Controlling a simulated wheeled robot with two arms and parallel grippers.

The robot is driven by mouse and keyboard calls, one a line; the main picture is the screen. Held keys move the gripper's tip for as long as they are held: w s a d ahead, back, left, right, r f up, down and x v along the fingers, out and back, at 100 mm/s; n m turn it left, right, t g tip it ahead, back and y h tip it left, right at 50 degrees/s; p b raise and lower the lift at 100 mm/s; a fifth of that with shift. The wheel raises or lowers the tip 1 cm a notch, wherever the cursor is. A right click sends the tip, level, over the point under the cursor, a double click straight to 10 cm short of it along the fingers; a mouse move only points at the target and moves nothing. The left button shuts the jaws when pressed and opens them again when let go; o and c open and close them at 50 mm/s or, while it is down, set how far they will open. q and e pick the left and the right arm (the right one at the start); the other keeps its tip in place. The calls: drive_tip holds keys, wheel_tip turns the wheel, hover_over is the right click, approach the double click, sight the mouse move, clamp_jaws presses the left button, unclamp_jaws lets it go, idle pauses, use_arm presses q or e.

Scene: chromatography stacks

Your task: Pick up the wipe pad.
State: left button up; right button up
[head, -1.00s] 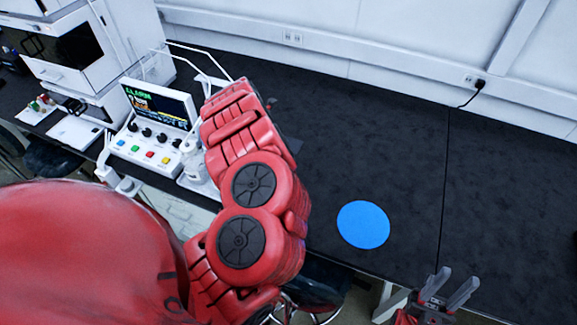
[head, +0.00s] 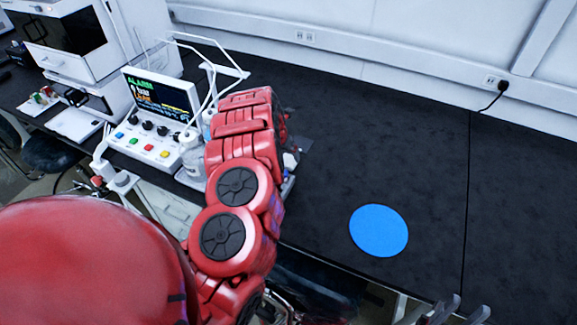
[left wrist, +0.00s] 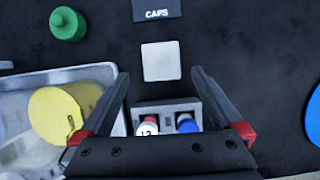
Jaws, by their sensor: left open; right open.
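A small white square (left wrist: 161,61), which looks like the wipe pad, lies flat on the black bench in the left wrist view. My left gripper (left wrist: 160,76) is open and empty, its fingertips on either side of the square's near part in the picture. I cannot tell its height above the bench. In the head view my red left arm hides the square and the left gripper. My right gripper (head: 463,309) is open at the bottom right edge of the head view, with nothing visible between its fingers.
A small rack (left wrist: 167,112) with red-and-white and blue caps sits between the left fingers. A metal tray (left wrist: 20,98) with a yellow disc, a green bottle (left wrist: 67,24) and a CAPS card (left wrist: 157,10) are near. A blue disc (head: 378,231) lies on clear bench; an alarm box (head: 150,118) stands left.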

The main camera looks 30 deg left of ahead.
sight(288, 160)
use_arm(q)
drive_tip(key=shift+p+x, duration=0.3)
drive_tip(key=shift+x, duration=2.05)
drive_tip(key=shift+w+d+f, duration=0.15)
drive_tip(key=shift+w+f, duration=0.1)
drive_tip(key=c, duration=1.4)
drive_tip(key=shift+r, duration=0.1)
wheel_tip(288, 160, up, 10)
drive_tip(key=b, duration=0.1)
